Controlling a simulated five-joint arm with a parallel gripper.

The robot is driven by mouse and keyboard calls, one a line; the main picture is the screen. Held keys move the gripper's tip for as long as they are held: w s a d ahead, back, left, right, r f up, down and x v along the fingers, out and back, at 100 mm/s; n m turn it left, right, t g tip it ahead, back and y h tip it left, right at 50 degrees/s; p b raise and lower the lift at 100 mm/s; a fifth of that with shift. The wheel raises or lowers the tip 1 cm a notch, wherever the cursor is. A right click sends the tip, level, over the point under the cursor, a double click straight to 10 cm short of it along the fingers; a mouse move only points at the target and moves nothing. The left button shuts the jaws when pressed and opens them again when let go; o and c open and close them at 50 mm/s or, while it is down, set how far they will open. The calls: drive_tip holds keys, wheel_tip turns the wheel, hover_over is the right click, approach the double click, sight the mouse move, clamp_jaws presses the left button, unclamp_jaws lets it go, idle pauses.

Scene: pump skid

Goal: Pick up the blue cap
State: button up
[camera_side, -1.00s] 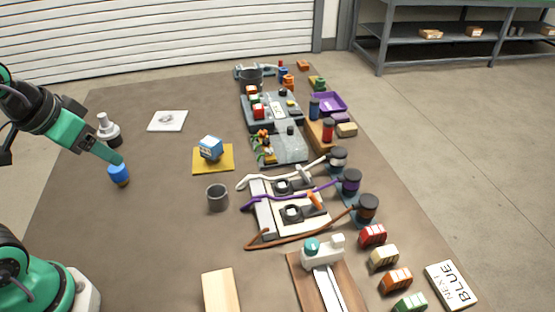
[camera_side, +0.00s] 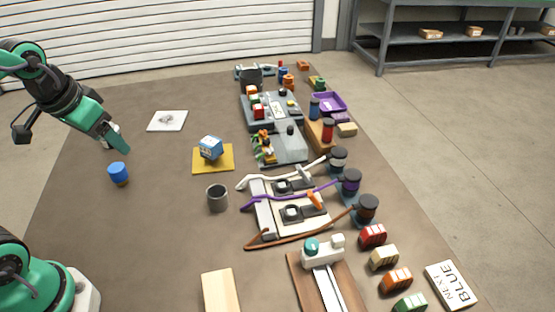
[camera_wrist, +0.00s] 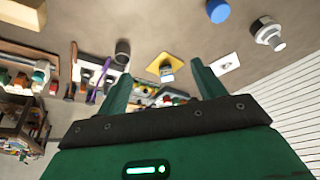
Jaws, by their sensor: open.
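In the wrist view the cap (camera_wrist: 218,11) is at the top edge, beyond the fingers. My gripper (camera_wrist: 160,80) has its two green fingers spread wide with nothing between them.
A white-and-grey fitting (camera_side: 110,137) stands behind the cap, partly hidden by my arm. A white plate (camera_side: 168,121), a yellow mat (camera_side: 213,168) with a blue-and-white block, and a grey cup (camera_side: 217,198) lie to the right. Table around the cap is clear.

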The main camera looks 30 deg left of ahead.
drive_tip(key=w+a+f+n+g, duration=0.1)
drive_tip(key=w+a+f+g, duration=0.2)
drive_tip(key=w+a+f, duration=0.4)
drive_tip(key=g, duration=0.1)
hover_over(116, 167)
drive_tip(key=shift+n+h, duration=0.3)
drive_tip(key=shift+n, duration=0.1)
wheel_tip(116, 167, down, 6)
drive_tip(key=shift+a+f, duration=0.1)
drive_tip(key=shift+f, duration=4.05)
drive_tip(key=c, duration=1.1)
